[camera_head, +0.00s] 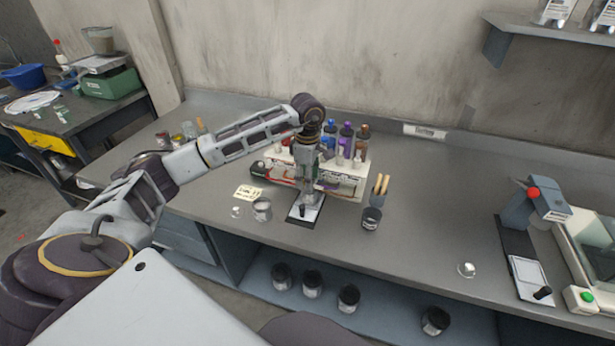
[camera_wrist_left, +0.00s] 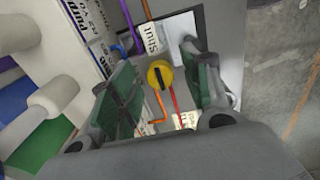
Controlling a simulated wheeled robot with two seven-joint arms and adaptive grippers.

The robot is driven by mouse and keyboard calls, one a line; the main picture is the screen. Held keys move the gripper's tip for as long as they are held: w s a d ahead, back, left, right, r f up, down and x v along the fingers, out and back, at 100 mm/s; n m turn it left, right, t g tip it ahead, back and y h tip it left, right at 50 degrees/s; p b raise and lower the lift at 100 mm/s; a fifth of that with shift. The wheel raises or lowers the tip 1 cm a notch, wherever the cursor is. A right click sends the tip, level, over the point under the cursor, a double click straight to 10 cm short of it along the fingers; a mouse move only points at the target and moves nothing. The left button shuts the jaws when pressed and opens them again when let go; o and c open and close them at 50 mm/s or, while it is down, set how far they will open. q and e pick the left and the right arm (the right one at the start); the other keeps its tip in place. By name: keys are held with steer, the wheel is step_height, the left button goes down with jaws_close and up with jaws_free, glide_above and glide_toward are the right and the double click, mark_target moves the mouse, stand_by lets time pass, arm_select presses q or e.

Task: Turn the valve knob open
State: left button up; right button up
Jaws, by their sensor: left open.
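The valve knob (camera_wrist_left: 160,75) is a round yellow disc with a black bar across it, seen in the left wrist view. The bar runs roughly up and down the picture. A label reading "Shut" (camera_wrist_left: 151,38) lies just above the knob, and another label (camera_wrist_left: 186,120), not readable, lies below it. In the head view the arm hides the knob. My right gripper is out of view.
A rack of coloured bottles (camera_head: 345,178) stands close behind the gripper. A blue-grey device (camera_head: 535,205) stands far right. The bench between is mostly clear.

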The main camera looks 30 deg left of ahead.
arm_select(q)
steer(key=c, duration=1.1)
steer(key=shift+o, duration=0.2)
